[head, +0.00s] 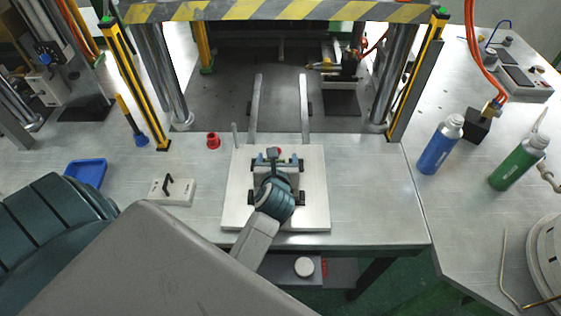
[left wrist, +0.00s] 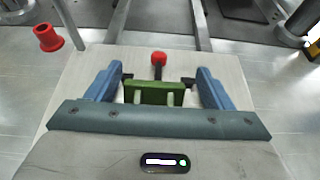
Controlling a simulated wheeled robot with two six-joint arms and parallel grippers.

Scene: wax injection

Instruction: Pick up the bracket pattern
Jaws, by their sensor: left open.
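The bracket pattern (left wrist: 153,92) looks like a green block with pale upright slots in the left wrist view. It sits in a fixture on a pale square plate (head: 312,215), which stands on the metal bench. My left gripper (head: 271,158) is over the plate and hides the pattern in the head view. In the left wrist view its blue fingers (left wrist: 158,80) are open, one on each side of the green block, with gaps between. A red knob (left wrist: 158,58) stands just behind the block. My right gripper is not in view.
Two metal rails (head: 304,105) run back from the plate under a press frame with a striped crossbar (head: 280,11). A red cup (head: 213,141), a grey block (head: 172,191) and a blue tray (head: 86,173) lie left. Blue (head: 440,146) and green (head: 517,163) bottles stand right.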

